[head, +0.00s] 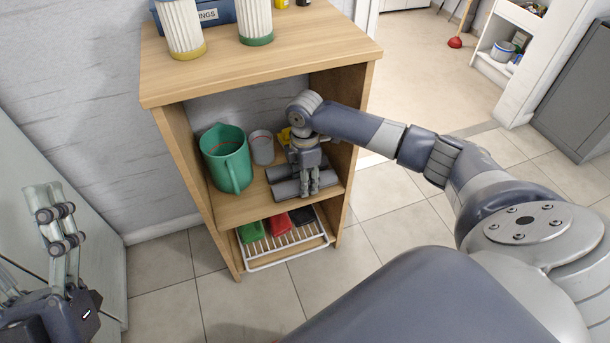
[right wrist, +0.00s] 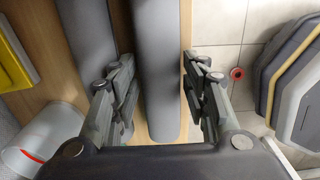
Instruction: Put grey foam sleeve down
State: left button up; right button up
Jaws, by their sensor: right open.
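Two grey foam sleeves lie side by side on the middle shelf (head: 240,208) of the wooden cabinet. In the right wrist view, one grey foam sleeve (right wrist: 157,70) lies between the fingers of my right gripper (right wrist: 160,95), and the second sleeve (right wrist: 90,40) lies to its left, outside the fingers. My right gripper also shows in the head view (head: 310,185), pointing down over the front sleeve (head: 285,189). It is open, with gaps on both sides of the sleeve. My left gripper (head: 45,190) is at the far left, away from the cabinet; its finger gap is unclear.
A green jug (head: 226,158), a pale cup (head: 262,148) and a yellow item (right wrist: 12,60) share the shelf, left of or behind the sleeves. The cabinet top (head: 270,70) is close above my right wrist. A white rack (head: 290,245) with coloured items is below.

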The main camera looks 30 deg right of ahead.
jog(key=shift+r, duration=0.45)
notch_tip(320, 180, up, 3)
jog(key=shift+r+p, duration=0.1)
jog(key=shift+p, duration=0.75)
notch_tip(320, 180, up, 3)
jog(key=shift+r+p, duration=0.1)
jog(key=shift+p, duration=0.55)
pick_arm(q)
jog(key=w+f+g+y, duration=0.1)
jog(key=w+f+g, duration=0.1)
jog(key=f+g, duration=0.2)
jog(key=w+f+g+y, duration=0.2)
jog(key=w+f+g, duration=0.1)
jog(key=f, duration=0.6)
jog(key=shift+w+a+g, duration=0.15)
jog(key=shift+w+g, duration=0.1)
jog(key=shift+g, duration=0.35)
pick_arm(e)
jog(key=shift+r, duration=0.25)
